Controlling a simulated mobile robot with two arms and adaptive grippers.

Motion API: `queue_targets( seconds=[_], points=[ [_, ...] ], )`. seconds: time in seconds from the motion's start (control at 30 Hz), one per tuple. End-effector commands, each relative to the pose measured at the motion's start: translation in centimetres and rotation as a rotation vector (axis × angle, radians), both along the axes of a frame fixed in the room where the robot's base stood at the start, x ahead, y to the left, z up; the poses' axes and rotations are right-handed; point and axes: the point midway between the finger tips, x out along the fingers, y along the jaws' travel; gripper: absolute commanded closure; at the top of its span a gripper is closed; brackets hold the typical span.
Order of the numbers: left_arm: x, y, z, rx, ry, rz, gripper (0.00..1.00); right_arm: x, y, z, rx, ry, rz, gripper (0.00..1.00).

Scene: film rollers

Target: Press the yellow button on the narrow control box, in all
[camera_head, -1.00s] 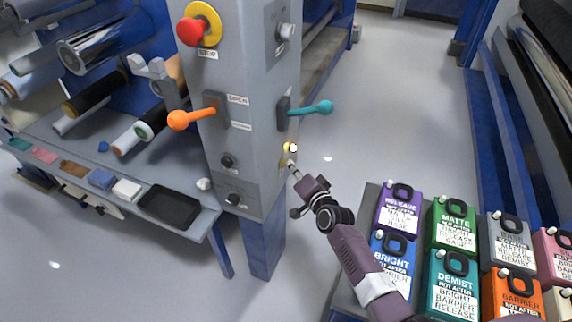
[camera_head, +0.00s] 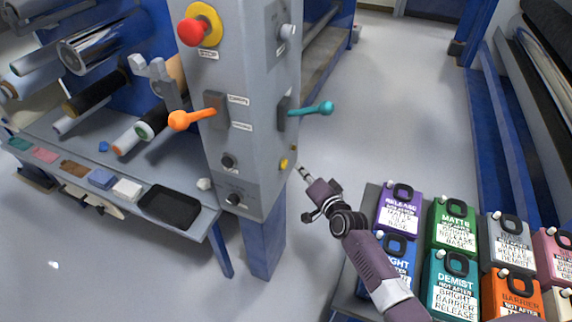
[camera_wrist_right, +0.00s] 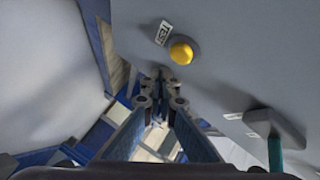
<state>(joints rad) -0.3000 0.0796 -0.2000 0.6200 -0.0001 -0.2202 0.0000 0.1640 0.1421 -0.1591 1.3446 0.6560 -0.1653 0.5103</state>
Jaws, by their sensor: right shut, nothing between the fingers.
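The narrow control box (camera_head: 222,130) is a grey upright column. Its yellow button (camera_head: 284,163) is low on the right-hand side face. In the right wrist view the yellow button (camera_wrist_right: 181,52) sits in a grey ring beside a "TEST" label. A small dull lamp (camera_head: 293,148) is just above the button. My right gripper (camera_head: 301,170) is shut and empty, just right of the button, with a small gap between them. In the wrist view its closed fingers (camera_wrist_right: 160,88) lie below the button and apart from it. My left gripper is not in view.
A teal lever (camera_head: 318,108) sticks out above the button, and an orange lever (camera_head: 183,120) is on the front face. A red emergency knob (camera_head: 191,32) is at the top. Several coloured canisters (camera_head: 452,222) stand at the lower right. Open floor lies behind the box.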

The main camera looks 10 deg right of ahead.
Motion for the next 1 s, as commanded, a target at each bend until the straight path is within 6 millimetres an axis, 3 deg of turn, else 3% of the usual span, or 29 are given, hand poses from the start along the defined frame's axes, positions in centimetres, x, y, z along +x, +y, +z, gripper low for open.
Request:
queue_targets(
  seconds=[0.33, 1.0],
  points=[
    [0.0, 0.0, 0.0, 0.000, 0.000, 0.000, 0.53, -1.8, -2.6, 0.0, -0.001, 0.000, 0.001, 1.00],
    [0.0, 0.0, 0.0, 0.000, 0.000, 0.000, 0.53, -1.9, -2.8, 0.1, 0.000, 0.000, 0.001, 1.00]
  ],
)
